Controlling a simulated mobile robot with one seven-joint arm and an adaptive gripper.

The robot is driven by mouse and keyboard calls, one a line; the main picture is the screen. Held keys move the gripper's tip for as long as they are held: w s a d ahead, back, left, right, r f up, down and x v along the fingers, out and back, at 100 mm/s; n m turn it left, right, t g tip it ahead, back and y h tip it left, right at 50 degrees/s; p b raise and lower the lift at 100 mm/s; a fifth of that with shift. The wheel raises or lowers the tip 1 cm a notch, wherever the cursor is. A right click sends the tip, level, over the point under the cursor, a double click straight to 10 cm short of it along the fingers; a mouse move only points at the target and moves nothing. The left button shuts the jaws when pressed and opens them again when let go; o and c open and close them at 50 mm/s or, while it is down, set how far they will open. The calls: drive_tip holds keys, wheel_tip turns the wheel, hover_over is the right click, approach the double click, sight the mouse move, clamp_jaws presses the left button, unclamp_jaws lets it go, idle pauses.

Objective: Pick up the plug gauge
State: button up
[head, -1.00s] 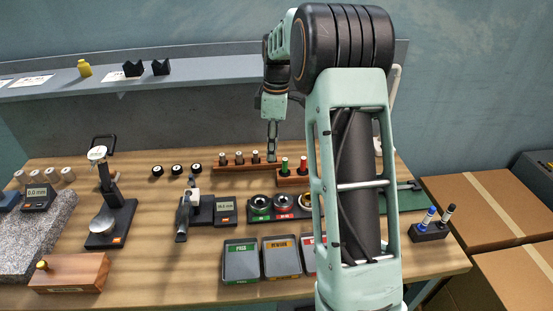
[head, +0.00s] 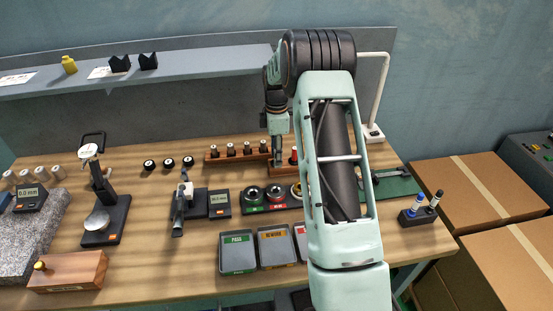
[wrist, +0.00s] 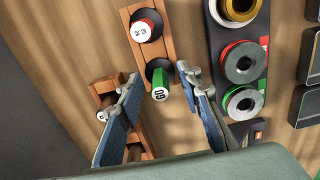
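A green-handled plug gauge (wrist: 160,80) with a white labelled end stands in a short wooden rack (wrist: 131,12) in the wrist view. A red-handled plug gauge (wrist: 144,26) stands beside it in the same rack; it also shows in the head view (head: 294,155). My gripper (wrist: 157,82) is open. Its two fingers lie to either side of the green gauge, with a gap visible and no clear contact. In the head view my gripper (head: 277,158) is at the left end of the short rack and hides the green gauge.
A longer wooden rack (head: 212,158) with several dark pins stands just behind and left. A holder with ring gauges (wrist: 246,62) is close by on the right in the wrist view. Trays (head: 238,266) lie nearer the front. A shelf (head: 190,72) runs along the wall.

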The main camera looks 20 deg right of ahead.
drive_tip(key=shift+f, duration=0.1)
drive_tip(key=shift+c, duration=0.5)
clamp_jaws()
